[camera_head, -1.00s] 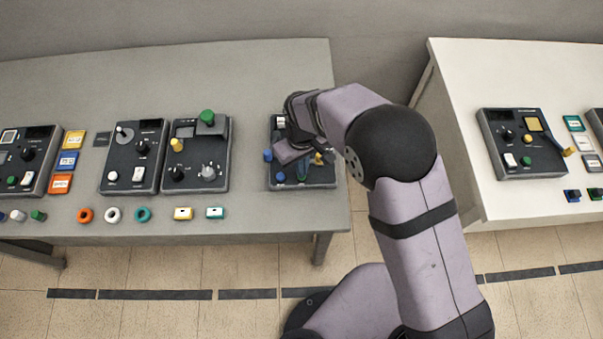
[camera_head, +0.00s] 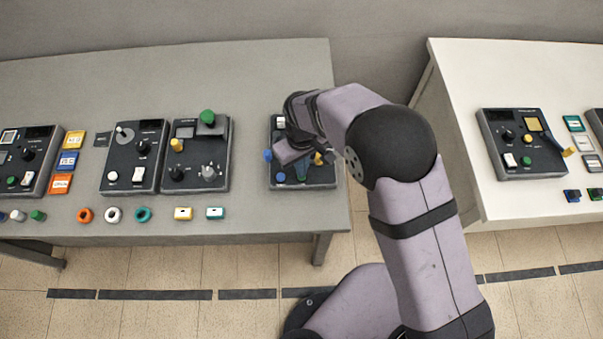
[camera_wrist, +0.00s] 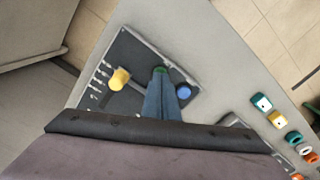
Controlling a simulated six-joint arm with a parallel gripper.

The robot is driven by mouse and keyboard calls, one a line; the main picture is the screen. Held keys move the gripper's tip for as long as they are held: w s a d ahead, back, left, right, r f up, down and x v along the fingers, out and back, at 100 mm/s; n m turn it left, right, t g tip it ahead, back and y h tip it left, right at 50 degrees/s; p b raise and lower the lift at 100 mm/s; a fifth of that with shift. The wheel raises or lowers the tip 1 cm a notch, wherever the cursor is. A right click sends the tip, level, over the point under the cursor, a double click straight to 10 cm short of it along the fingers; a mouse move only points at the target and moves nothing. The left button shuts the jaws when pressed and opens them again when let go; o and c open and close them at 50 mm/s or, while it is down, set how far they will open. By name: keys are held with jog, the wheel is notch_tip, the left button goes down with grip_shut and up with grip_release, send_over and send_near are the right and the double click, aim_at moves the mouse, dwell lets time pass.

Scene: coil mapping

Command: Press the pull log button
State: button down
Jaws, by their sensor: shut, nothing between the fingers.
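A dark control panel (camera_head: 320,184) lies at the right end of the grey table, partly hidden by my arm. In the wrist view the panel (camera_wrist: 128,52) carries a green button (camera_wrist: 161,69), a round blue knob (camera_wrist: 183,91) and a yellow-tipped lever (camera_wrist: 119,78). My gripper (camera_wrist: 161,78) is shut and empty, with its blue-grey fingertips right at the green button. I cannot tell whether they touch it. In the head view my gripper (camera_head: 302,172) is over the panel's middle. No label that says pull log is readable.
A blue-tipped lever (camera_head: 267,155) stands at the panel's left edge. Two more dark panels (camera_head: 135,158) (camera_head: 186,134) stand to the left, with bare table between. Coloured rings and small blocks lie along the front. A white table (camera_head: 455,95) stands at right, across a gap.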

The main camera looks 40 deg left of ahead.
jog(key=shift+f+b, duration=0.6)
jog(key=shift+f, duration=0.2)
dwell(0.4)
jog(key=shift+r, duration=0.1)
dwell(0.6)
jog(key=shift+r+p, duration=2.4)
jog(key=shift+r, duration=0.8)
